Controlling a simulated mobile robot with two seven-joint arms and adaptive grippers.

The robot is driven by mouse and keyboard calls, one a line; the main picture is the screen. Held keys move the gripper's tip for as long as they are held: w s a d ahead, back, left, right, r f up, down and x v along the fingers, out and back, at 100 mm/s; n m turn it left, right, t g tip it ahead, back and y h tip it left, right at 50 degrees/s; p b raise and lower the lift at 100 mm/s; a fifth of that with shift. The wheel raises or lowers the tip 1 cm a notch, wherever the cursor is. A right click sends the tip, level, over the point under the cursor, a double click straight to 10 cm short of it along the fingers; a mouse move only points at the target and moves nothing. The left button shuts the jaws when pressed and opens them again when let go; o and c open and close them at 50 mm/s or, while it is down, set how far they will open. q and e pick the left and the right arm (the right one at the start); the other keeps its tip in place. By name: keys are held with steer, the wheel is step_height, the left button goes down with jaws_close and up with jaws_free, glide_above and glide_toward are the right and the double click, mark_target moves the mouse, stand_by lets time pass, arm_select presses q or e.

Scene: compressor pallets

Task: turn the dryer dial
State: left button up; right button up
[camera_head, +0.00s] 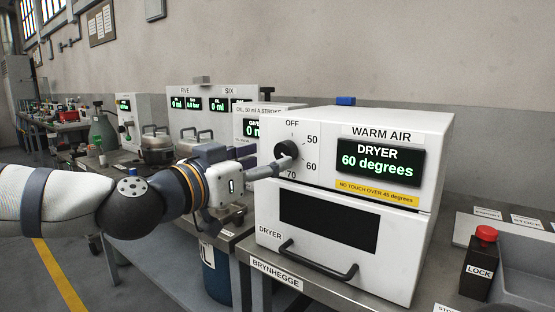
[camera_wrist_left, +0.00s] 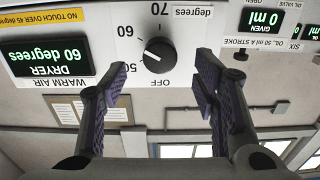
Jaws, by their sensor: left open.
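The dryer (camera_head: 350,205) is a white box with a black round dial (camera_head: 287,150) on its upper front. The dial is marked OFF, 50, 60 and 70. The dryer's display (camera_head: 380,162) reads 60 degrees. My left gripper (camera_head: 279,164) is at the dial, its fingers partly overlapping it in the head view. In the left wrist view, which is upside down, the open gripper (camera_wrist_left: 153,68) has one finger on each side of the dial (camera_wrist_left: 158,55), with clear gaps. Its white pointer mark looks turned towards 60. My right gripper is not in view.
A dark handle (camera_head: 318,270) juts from the dryer's lower door. A LOCK box with a red button (camera_head: 486,233) stands to the right. Pots (camera_head: 157,147) and display boxes crowd the bench at left. A yellow label (camera_head: 376,193) warns against touching over 45 degrees.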

mark_target(282, 154)
arm_select(q)
steer(key=x, duration=0.5)
steer(key=shift+w+d, duration=0.15)
steer(key=shift+c, duration=0.4)
steer(key=c, duration=1.1)
